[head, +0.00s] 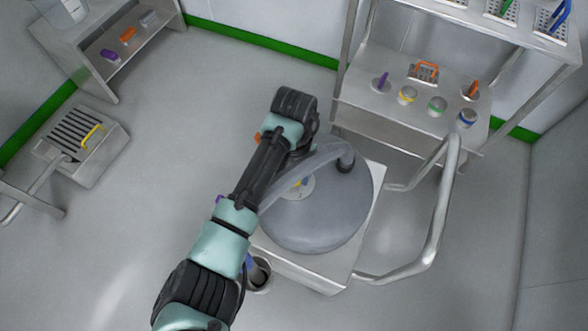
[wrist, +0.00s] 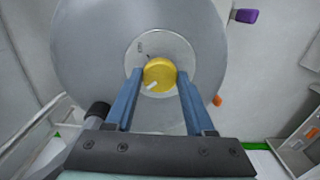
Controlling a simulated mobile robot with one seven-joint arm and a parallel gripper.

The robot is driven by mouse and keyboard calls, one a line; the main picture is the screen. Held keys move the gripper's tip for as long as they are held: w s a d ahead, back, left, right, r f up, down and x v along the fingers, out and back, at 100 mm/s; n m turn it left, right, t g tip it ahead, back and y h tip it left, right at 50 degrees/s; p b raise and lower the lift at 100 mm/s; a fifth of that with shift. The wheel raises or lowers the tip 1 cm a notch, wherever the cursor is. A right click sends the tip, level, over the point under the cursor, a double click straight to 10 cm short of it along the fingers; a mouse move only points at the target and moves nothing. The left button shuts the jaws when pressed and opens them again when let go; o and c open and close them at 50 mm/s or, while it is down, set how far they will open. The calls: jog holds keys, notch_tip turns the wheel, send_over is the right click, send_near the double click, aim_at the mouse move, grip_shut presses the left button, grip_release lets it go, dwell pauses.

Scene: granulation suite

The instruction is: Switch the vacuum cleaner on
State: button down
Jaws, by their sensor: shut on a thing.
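The vacuum cleaner (head: 325,222) is a large grey round drum on a wheeled steel base, seen from above in the head view. Its drum face (wrist: 85,60) fills much of the wrist view. A yellow knob (wrist: 159,73) with a white pointer sits on a pale round dial plate (wrist: 187,50). The pointer is angled to the lower left. A small dark mark is printed on the plate, up and left of the knob. My gripper (wrist: 157,80) has its two blue fingers on either side of the knob, shut on it. In the head view my arm hides the fingers and part of the drum.
A bent steel handle (head: 437,215) stands right of the drum, and a grey hose (head: 300,178) arches over it. A steel rack (head: 385,105) with pots and coloured tools is behind. A slotted steel unit (head: 80,140) is at left. Open floor lies between.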

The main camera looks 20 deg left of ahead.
aim_at(294, 175)
jog(key=shift+r+p, duration=0.1)
jog(key=shift+p, duration=0.25)
jog(key=m+p, duration=0.2)
jog(key=m, duration=0.1)
jog(key=shift+r+p, duration=0.1)
jog(key=shift+p, duration=0.25)
jog(key=m+p, duration=0.3)
jog(key=m, duration=0.2)
jog(key=m+p, duration=0.1)
jog(key=m, duration=0.3)
jog(key=shift+m+p, duration=0.3)
jog(key=shift+m, duration=0.1)
jog(key=m+p, duration=0.1)
jog(key=m, duration=0.4)
jog(key=shift+f, duration=0.2)
jog(key=shift+c, duration=1.3)
grip_release()
notch_tip(294, 175, up, 13)
jog(key=p, duration=0.3)
